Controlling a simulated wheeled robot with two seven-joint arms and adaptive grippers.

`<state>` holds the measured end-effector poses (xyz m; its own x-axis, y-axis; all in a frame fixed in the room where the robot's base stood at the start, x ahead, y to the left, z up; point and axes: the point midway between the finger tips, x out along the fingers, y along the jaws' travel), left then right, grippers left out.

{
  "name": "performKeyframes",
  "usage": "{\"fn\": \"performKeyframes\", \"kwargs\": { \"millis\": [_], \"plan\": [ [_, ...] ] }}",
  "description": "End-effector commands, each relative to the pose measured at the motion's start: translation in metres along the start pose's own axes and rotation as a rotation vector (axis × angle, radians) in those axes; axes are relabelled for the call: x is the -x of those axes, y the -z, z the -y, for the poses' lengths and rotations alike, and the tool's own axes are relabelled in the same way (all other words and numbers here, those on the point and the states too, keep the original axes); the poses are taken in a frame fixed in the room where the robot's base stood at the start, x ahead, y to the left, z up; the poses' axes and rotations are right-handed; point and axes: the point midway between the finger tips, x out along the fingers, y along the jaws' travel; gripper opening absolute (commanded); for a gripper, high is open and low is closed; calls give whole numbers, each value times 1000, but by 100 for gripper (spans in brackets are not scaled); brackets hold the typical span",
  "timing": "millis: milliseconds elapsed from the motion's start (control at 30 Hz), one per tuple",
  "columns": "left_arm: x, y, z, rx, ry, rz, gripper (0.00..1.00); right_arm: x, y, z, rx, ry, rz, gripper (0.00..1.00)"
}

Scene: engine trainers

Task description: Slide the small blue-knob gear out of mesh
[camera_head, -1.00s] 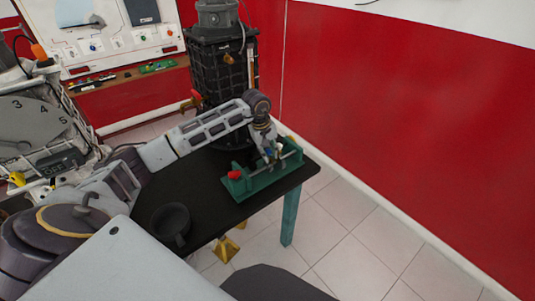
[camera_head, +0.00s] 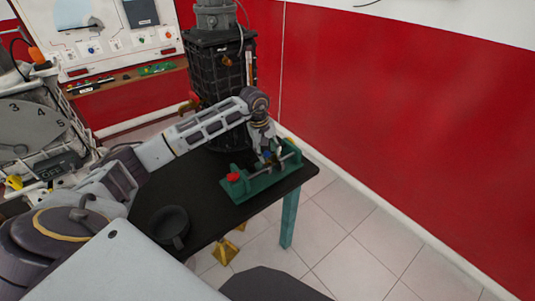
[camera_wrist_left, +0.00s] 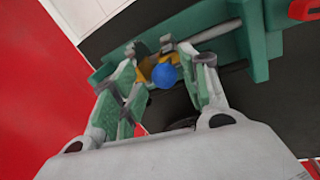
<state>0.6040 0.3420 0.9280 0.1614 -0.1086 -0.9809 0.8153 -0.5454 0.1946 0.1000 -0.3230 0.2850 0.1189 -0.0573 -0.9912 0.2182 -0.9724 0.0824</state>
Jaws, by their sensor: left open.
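The green gear stand (camera_head: 262,186) sits on the dark table, with a metal shaft along it and a red knob (camera_head: 233,177) at its left end. The small gear's blue knob (camera_wrist_left: 164,75) shows in the left wrist view, with orange-yellow parts (camera_wrist_left: 148,66) beside it. My left gripper (camera_head: 268,158) is over the stand. In the left wrist view its fingers (camera_wrist_left: 172,58) are open, one on each side of the blue knob. I cannot tell whether either finger touches it. The gear's teeth and any mesh are hidden. My right gripper is not in view.
A round dark bowl-like part (camera_head: 169,224) lies on the black tabletop (camera_head: 205,205). A tall black machine (camera_head: 220,90) stands behind the table. A red wall (camera_head: 400,120) is at the right. The table between bowl and stand is clear.

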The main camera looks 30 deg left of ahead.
Motion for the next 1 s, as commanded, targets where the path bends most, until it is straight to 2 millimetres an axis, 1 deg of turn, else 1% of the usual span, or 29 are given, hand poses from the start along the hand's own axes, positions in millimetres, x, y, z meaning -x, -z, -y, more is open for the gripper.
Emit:
{"fn": "performKeyframes", "kwargs": {
  "millis": [300,500,700,1000],
  "plan": [
    [37,1,1,1,1,-2,45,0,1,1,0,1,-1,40],
    [55,2,1,1,1,-2,45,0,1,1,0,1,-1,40],
    [64,1,1,2,1,-2,45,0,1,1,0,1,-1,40],
    [64,1,1,2,1,-2,45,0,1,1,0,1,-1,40]
  ]
}}
